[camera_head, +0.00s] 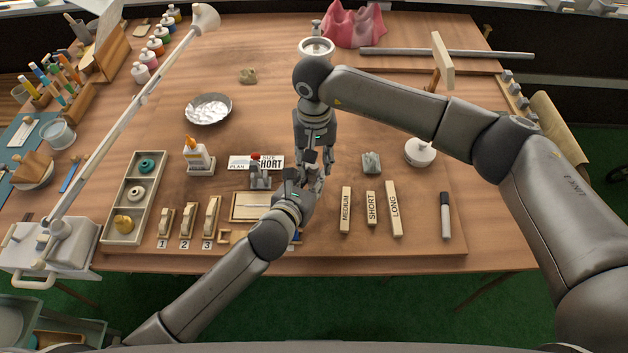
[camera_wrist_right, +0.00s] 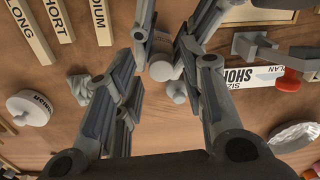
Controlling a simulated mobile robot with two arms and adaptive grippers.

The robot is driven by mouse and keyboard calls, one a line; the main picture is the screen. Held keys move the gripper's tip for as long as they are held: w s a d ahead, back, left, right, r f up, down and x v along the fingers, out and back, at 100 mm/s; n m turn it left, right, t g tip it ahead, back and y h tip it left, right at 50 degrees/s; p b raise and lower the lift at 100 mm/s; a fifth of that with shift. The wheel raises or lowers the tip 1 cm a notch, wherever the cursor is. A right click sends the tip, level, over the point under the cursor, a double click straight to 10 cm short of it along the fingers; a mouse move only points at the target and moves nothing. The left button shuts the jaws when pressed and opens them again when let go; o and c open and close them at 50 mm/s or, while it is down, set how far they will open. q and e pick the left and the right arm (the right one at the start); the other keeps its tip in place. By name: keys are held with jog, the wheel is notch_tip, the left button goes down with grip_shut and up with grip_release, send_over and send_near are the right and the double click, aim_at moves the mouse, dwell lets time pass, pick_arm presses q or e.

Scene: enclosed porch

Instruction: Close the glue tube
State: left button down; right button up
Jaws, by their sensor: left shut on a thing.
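My left gripper (camera_head: 306,177) reaches in from the lower left and is shut on a small pale cylinder, which I take to be the glue tube (camera_wrist_right: 161,70). In the head view the gripper fingers hide this tube. A small rounded white piece (camera_wrist_right: 177,92) shows close beside it; I cannot tell whether it is the tube's cap or is attached. My right gripper (camera_wrist_right: 168,78) comes down from above, with its fingers spread on either side of these white pieces. In the head view the right gripper (camera_head: 318,165) is right beside the left one.
A white glue bottle (camera_head: 197,157) with an orange tip stands at left. A red-knobbed grey clamp (camera_head: 261,178) is close left of my grippers. Labelled wooden bars (camera_head: 370,212) lie to the right, a marker (camera_head: 445,215) beyond. A compartment tray (camera_head: 113,230) is far left.

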jog(key=shift+r, duration=2.3)
jog(key=shift+c, duration=0.2)
jog(key=shift+r+n, duration=1.7)
jog(key=shift+r, duration=0.05)
jog(key=shift+f, duration=4.05)
